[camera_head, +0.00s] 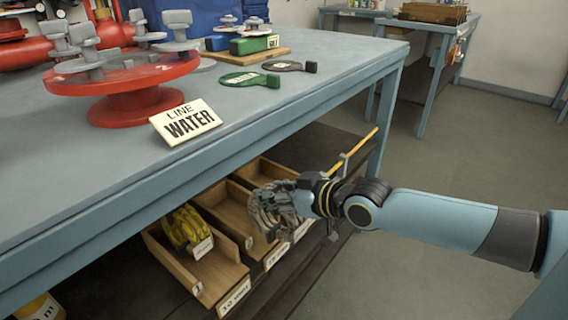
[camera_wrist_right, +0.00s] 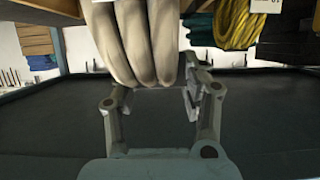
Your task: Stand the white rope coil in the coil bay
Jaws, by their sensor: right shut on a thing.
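My right gripper (camera_head: 292,200) reaches under the workbench, just over the open wooden bays. In the right wrist view my right gripper (camera_wrist_right: 156,90) is shut on the white rope coil (camera_wrist_right: 135,40), whose thick pale strands hang between the fingers. In the head view the coil is hard to tell from the grey fingers. A wooden coil bay (camera_head: 228,210) lies below and left of the gripper; its inside looks empty where I see it. The gripper hides part of the bays. My left gripper is out of view.
A yellow coil (camera_head: 186,230) with a tag stands in the left bay (camera_head: 215,278); it also shows in the wrist view (camera_wrist_right: 247,25). The workbench edge (camera_head: 240,135) overhangs the bays. A yellow bar (camera_head: 357,150) is right of the gripper. Floor at right is clear.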

